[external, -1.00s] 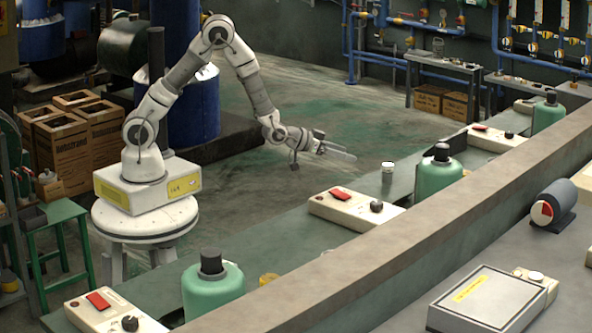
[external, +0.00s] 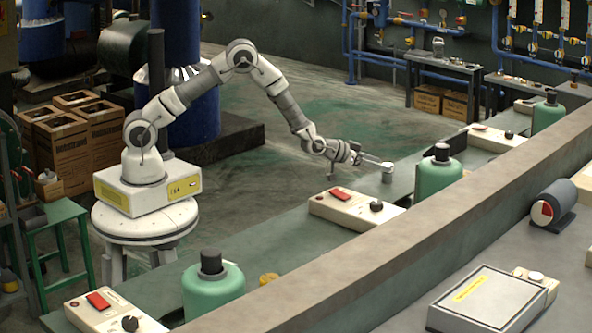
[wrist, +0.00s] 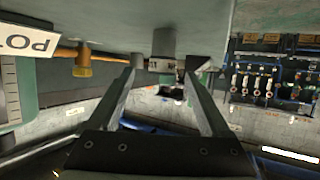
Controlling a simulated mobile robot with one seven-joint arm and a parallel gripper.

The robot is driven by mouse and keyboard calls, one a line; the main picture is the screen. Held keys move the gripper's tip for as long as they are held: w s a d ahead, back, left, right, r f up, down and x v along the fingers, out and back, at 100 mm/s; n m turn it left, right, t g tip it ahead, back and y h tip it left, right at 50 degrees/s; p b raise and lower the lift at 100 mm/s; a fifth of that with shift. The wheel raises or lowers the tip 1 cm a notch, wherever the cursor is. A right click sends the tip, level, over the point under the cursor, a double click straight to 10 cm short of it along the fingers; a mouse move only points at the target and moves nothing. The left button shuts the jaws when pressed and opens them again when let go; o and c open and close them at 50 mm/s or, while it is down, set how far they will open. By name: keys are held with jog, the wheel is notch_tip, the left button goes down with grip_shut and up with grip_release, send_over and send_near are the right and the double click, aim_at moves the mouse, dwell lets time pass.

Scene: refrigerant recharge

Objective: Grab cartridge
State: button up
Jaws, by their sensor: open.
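The cartridge (external: 387,176), a small pale grey cylinder, stands upright on the long green bench. My gripper (external: 387,163) is open, with its fingers reaching to the cartridge's upper part; whether they touch it cannot be told. In the wrist view, which looks upside down, my open fingers (wrist: 160,72) spread on both sides of a grey cylindrical shape (wrist: 162,42), likely the cartridge. Nothing is held between them.
A control box (external: 352,209) with a red switch and black knob lies on the bench left of the cartridge. A green tank (external: 438,178) stands close on the right. A thick grey ledge (external: 400,245) runs in front of the bench.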

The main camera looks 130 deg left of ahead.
jog(key=shift+s+f+x, duration=0.1)
jog(key=shift+x, duration=1.05)
jog(key=shift+s+f+x, duration=0.1)
jog(key=shift+f+x, duration=0.05)
jog(key=shift+x, duration=1)
grip_shut()
